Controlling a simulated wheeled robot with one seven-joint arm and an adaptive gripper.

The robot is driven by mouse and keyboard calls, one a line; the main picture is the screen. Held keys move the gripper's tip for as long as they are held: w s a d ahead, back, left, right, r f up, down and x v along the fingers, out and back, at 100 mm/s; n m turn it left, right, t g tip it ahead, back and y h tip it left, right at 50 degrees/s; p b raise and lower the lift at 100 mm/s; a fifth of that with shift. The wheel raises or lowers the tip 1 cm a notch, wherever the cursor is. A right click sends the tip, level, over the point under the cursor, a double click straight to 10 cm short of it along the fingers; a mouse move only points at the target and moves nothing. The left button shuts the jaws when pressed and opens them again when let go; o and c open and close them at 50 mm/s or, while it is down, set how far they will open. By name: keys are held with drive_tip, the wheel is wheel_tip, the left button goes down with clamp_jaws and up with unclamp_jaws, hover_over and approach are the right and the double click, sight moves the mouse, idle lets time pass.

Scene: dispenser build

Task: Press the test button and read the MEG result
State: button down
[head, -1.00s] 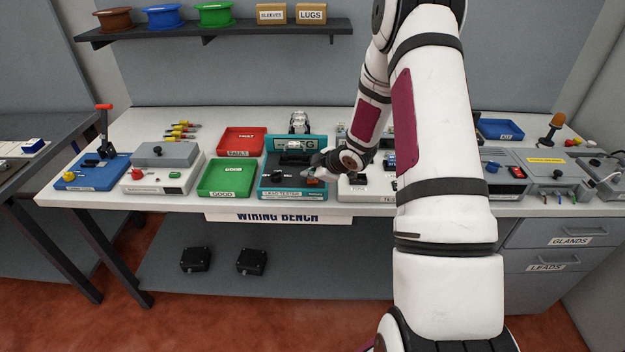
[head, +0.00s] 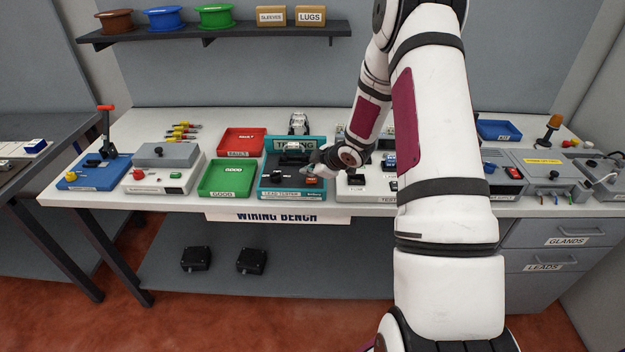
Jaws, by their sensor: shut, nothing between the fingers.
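The teal lead tester (head: 268,194) sits near the middle of the bench's front edge. Its upright display (head: 297,142) shows pale letters that seem to read "TESTING", with the middle hard to make out; I can read no MEG value. A red button (head: 312,181) is at the right of its front panel, and a black knob (head: 276,180) is to the left. My gripper (head: 320,171) is shut and empty, just above and beside the red button. It looks apart from the button, though contact is hard to judge at this size.
A green GOOD tray (head: 210,192) and a red FAULT tray (head: 226,148) lie left of the tester. A white test unit (head: 350,190) stands close on its right. My arm hides much of the bench's right half. A shelf (head: 220,34) with spools and boxes hangs above.

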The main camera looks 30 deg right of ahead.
sight(310, 181)
drive_tip(key=shift+r+p, duration=1.15)
drive_tip(key=shift+r, duration=1.35)
